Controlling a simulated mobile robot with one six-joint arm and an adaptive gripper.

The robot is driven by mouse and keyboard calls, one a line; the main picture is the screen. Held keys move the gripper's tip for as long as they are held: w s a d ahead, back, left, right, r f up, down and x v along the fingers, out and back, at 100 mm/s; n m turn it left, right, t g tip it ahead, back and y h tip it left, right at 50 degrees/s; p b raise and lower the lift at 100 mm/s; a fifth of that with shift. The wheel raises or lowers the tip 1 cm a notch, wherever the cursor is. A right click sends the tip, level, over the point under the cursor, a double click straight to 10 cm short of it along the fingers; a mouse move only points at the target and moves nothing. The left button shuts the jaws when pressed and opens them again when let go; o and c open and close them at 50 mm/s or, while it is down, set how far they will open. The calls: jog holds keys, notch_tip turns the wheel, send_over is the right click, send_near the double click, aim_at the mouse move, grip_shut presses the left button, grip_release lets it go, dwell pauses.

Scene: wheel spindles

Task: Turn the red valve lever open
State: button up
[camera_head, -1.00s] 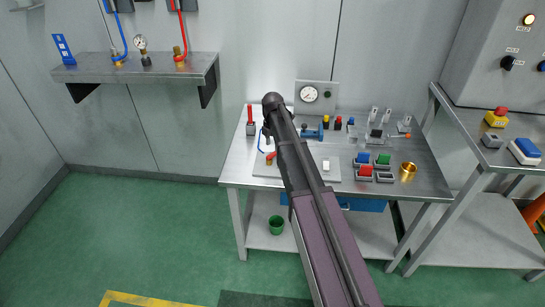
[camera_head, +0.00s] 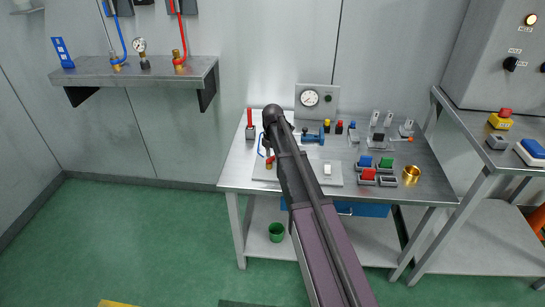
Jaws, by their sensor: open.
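A red lever (camera_head: 270,159) on a small brass valve (camera_head: 268,166) shows at the left of the workbench, just left of my arm. Only a small dark part of my gripper (camera_head: 267,141) shows beside the wrist, above the red lever. It is open, its fingertips are mostly hidden, and I cannot tell whether it touches the lever.
The metal workbench (camera_head: 430,188) carries a gauge panel (camera_head: 326,94), a blue valve (camera_head: 313,137), several coloured buttons and switches, and a brass cup (camera_head: 411,174). A wall shelf (camera_head: 135,72) holds hose fittings at upper left. The green floor at left is clear.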

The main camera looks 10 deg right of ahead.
grip_shut()
jog(key=shift+s+m, duration=0.1)
jog(key=shift+m, duration=0.3)
jog(key=m, duration=0.4)
jog(key=shift+s+d, duration=0.15)
jog(key=shift+s, duration=0.25)
jog(key=m, duration=0.5)
jog(key=shift+s, duration=0.4)
grip_release()
